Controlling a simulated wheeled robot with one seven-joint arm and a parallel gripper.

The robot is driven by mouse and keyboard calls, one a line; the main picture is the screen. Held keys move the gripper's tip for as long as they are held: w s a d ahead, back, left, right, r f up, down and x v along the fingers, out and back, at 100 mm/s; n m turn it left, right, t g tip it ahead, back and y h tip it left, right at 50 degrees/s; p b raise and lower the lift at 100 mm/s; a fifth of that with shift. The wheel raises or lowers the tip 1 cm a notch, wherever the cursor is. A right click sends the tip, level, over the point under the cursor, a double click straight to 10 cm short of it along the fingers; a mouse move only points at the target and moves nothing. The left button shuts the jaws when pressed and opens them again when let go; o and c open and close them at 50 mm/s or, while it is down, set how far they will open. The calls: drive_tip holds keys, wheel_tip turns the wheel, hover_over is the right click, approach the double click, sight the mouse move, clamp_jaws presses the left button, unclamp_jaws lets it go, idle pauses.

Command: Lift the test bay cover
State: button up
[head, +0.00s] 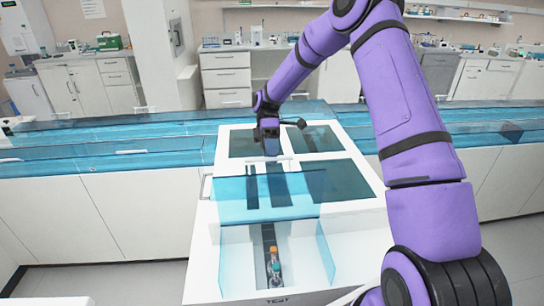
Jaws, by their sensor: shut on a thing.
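The white test bay (345,250) stands in front of me, with the word TEST on its front edge. Its blue see-through cover (235,200) spans the middle of the bay, and its front edge stands above the open front part. Inside that part, a few tubes with orange and teal caps (274,260) stand upright in a dark narrow track. My gripper (271,150) points down at the far side of the cover. It is shut on the cover, though the fingertips are small and the exact contact is hard to see.
Long blue see-through track covers (90,145) run left and right behind the bay on white cabinets (80,205). Dark windows (320,138) lie in the bay's rear top. A lab counter with drawers (226,80) lines the back wall. Floor shows at the right.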

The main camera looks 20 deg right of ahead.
drive_tip(key=v, duration=1)
